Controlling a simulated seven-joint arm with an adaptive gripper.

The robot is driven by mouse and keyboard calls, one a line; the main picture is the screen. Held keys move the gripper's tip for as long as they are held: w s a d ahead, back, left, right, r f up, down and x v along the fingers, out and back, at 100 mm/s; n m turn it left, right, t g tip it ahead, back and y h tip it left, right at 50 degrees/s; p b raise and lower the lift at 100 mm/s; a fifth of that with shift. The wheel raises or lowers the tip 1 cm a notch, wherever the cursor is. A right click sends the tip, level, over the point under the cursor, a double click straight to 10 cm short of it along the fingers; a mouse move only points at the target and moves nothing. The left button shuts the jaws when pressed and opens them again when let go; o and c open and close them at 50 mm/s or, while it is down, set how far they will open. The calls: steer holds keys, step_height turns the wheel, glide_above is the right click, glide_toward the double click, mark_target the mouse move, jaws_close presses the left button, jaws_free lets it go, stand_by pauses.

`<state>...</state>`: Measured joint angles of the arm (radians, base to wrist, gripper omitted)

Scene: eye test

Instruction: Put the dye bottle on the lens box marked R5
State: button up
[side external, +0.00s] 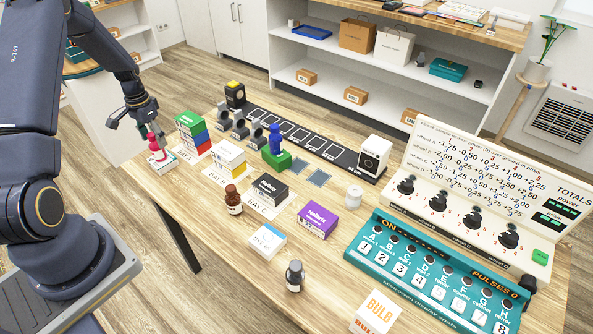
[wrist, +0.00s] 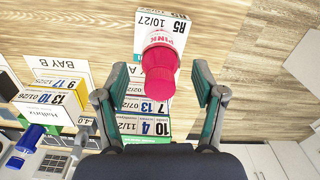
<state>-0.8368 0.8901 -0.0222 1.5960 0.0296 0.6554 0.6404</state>
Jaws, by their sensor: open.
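The dye bottle (wrist: 160,65), pink with a label reading PINK, stands upright on the white lens box marked R5 (wrist: 175,30) in the wrist view. In the side view the bottle (side external: 153,140) is on the same white box (side external: 163,163), at the table's left end. My gripper (wrist: 158,95) is open, with one finger on each side of the bottle's pink cap and gaps showing. In the side view my gripper (side external: 137,115) is just above the bottle, and its fingers partly hide the cap.
Stacked green, red and blue boxes (side external: 190,128) stand close right of the bottle. Further right are yellow-white boxes (side external: 229,158), a brown bottle (side external: 233,200), a purple box (side external: 318,220) and a teal console (side external: 430,275). Bare table lies along the front edge.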

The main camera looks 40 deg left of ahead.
step_height(320, 180, up, 10)
steer(key=shift+f, duration=0.2)
steer(key=w+d+r+m+t+y, duration=0.1)
steer(key=d+r+t, duration=0.1)
steer(key=d+r, duration=1.4)
steer(key=s+d+r+t, duration=0.1)
steer(key=s+d, duration=0.5)
steer(key=d, duration=0.3)
steer(key=s+d+r+t+h, duration=0.1)
steer(key=s+d+r+t, duration=0.1)
steer(key=s+d, duration=0.5)
steer(key=shift+d+r+m+t, duration=0.3)
steer(key=shift+d+m, duration=0.1)
steer(key=shift+d, duration=0.85)
